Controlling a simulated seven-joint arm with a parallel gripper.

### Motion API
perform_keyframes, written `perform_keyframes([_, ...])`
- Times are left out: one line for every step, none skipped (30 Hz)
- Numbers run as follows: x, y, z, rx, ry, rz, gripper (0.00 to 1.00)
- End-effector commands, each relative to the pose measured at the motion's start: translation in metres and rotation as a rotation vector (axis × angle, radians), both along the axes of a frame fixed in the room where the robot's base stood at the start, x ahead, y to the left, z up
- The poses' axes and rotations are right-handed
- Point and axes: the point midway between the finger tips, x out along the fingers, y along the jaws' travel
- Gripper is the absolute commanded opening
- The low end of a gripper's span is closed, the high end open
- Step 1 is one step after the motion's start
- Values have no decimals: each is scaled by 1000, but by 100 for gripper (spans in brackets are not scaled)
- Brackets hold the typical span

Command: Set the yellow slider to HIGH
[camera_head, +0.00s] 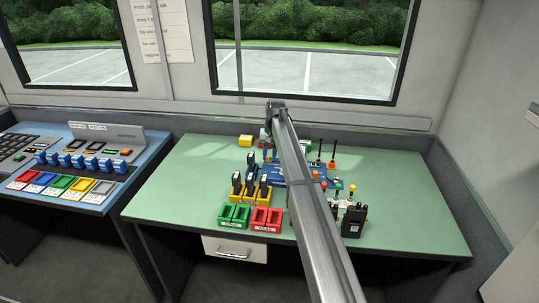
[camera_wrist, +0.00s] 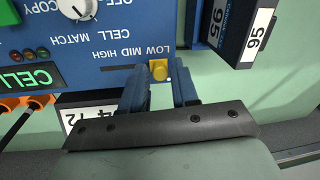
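The yellow slider knob (camera_wrist: 159,69) sits on a blue panel (camera_wrist: 112,75) in the wrist view, where the lettering is upside down. The knob is at the right part of its row, by the LOW label; MID and HIGH lie to its left. My gripper (camera_wrist: 160,82) has its two blue fingers apart, one on each side of the knob, with small gaps visible. Whether the fingertips are down at knob height is hard to tell. In the head view the blue panel (camera_head: 283,173) is partly hidden by my arm, and the knob cannot be made out.
A dark binder-like block marked 95 (camera_wrist: 246,30) stands right of the panel. Orange plugs (camera_wrist: 22,104) and a green CELL display (camera_wrist: 30,78) are at left.

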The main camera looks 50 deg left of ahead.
Motion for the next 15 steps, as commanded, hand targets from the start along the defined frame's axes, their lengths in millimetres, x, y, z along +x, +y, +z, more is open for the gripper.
perform_keyframes([0,0,0,0,0,0,24])
perform_keyframes([0,0,0,0,0,0,21])
perform_keyframes([0,0,0,0,0,0,17])
perform_keyframes([0,0,0,0,0,0,14])
perform_keyframes([0,0,0,0,0,0,12])
perform_keyframes([0,0,0,0,0,0,8])
perform_keyframes([0,0,0,0,0,0,5])
perform_keyframes([0,0,0,0,0,0,2])
perform_keyframes([0,0,0,0,0,0,0])
perform_keyframes([0,0,0,0,0,0,0])
perform_keyframes([0,0,0,0,0,0,0])
perform_keyframes([0,0,0,0,0,0,0])
perform_keyframes([0,0,0,0,0,0,0])
perform_keyframes([0,0,0,0,0,0,0])
perform_keyframes([0,0,0,0,0,0,0])
